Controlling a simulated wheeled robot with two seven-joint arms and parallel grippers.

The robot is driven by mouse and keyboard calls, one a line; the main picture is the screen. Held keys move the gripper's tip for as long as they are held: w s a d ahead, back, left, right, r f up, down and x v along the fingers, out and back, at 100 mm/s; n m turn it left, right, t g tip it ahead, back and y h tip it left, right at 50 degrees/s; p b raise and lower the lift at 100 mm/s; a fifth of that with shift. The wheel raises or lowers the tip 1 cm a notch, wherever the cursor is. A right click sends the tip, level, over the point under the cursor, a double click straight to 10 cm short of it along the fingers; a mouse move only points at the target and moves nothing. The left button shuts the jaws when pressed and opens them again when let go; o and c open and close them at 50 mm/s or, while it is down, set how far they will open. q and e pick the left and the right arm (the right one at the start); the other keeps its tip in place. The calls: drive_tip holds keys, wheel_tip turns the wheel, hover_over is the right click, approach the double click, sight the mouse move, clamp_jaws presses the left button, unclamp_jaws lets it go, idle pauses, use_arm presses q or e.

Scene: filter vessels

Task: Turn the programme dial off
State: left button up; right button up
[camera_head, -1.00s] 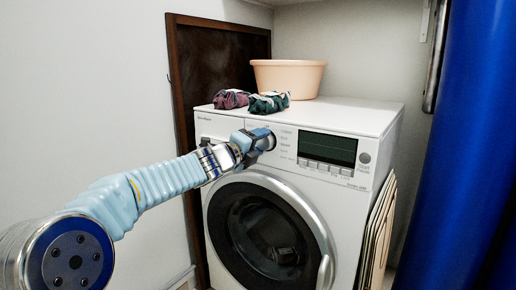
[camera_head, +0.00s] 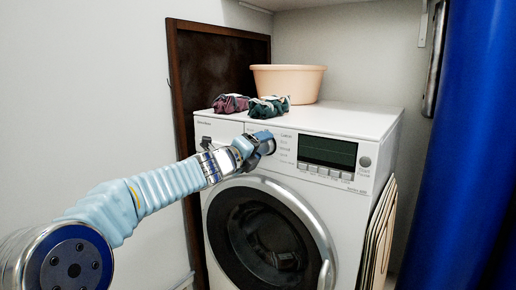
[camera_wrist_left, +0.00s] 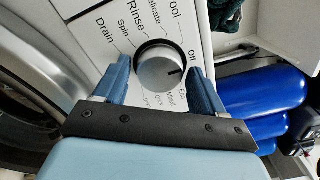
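The washing machine (camera_head: 222,185) has a round silver programme dial (camera_wrist_left: 158,70) on its front panel, seen in the left wrist view. A dark mark on the dial's face points right, roughly between the "Off" and "Eco" labels. My left gripper (camera_head: 266,144) is at the panel and hides the dial in the head view. In the left wrist view its two blue fingers stand open on either side of the dial, with a small gap visible on each side. My right gripper is not in view.
A display (camera_head: 327,151) with a row of buttons is right of the dial.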

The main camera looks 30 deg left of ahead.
use_arm(q)
drive_tip(key=shift+o, duration=0.6)
drive_tip(key=shift+s, duration=0.1)
drive_tip(key=s+a+p, duration=0.1)
drive_tip(key=s, duration=1.2)
drive_tip(key=shift+s, duration=0.3)
